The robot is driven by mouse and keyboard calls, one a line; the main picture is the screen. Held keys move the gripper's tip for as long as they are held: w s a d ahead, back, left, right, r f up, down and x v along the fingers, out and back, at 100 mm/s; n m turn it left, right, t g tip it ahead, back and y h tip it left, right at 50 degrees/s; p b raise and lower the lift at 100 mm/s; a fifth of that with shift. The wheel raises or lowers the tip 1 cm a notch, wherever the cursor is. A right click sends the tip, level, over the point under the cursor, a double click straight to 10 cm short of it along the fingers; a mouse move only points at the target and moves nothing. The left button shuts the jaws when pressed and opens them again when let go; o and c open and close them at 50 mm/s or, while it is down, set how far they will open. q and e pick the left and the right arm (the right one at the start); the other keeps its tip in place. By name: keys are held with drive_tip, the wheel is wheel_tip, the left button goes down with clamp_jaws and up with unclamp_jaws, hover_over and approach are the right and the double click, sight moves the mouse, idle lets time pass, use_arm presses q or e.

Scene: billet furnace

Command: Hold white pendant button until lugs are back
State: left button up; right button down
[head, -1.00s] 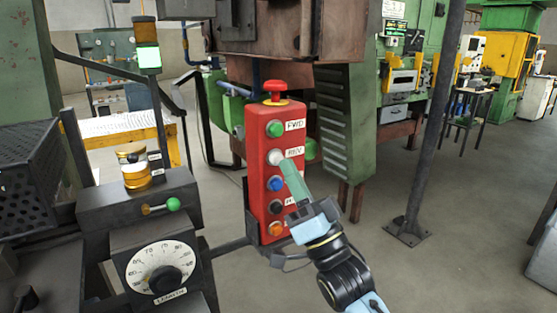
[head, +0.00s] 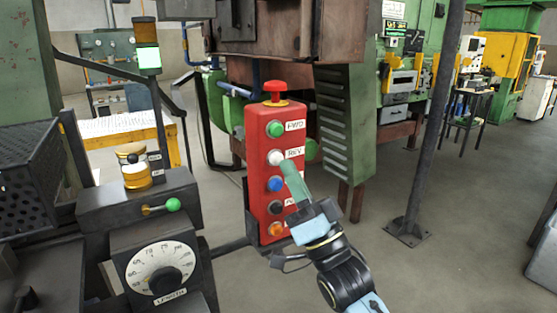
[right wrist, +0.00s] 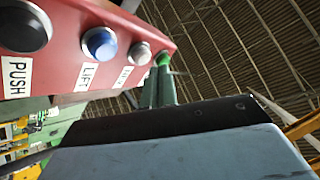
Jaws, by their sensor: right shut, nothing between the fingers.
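The red pendant (head: 262,195) stands upright in the head view with a column of buttons. Its white button (head: 276,158), beside the REV label, is in plain sight; it also shows in the right wrist view (right wrist: 140,53). My right gripper (head: 289,169) is shut and empty, its green fingertips just right of and below the white button. In the right wrist view the fingers (right wrist: 161,88) point up toward the white and green buttons. I cannot tell whether the tips touch the white button. My left gripper is out of view. I cannot make out the lugs.
The green FWD button (head: 275,129) is above the white one, the blue button (head: 275,184) below, and a red mushroom button (head: 275,88) on top. A green-knobbed lever (head: 172,204) and a length dial (head: 160,268) stand left. A grey post (head: 430,130) stands right.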

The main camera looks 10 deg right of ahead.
drive_tip(key=shift+w, duration=0.1)
idle(0.7)
drive_tip(key=shift+w+a, duration=0.15)
drive_tip(key=shift+w, duration=0.15)
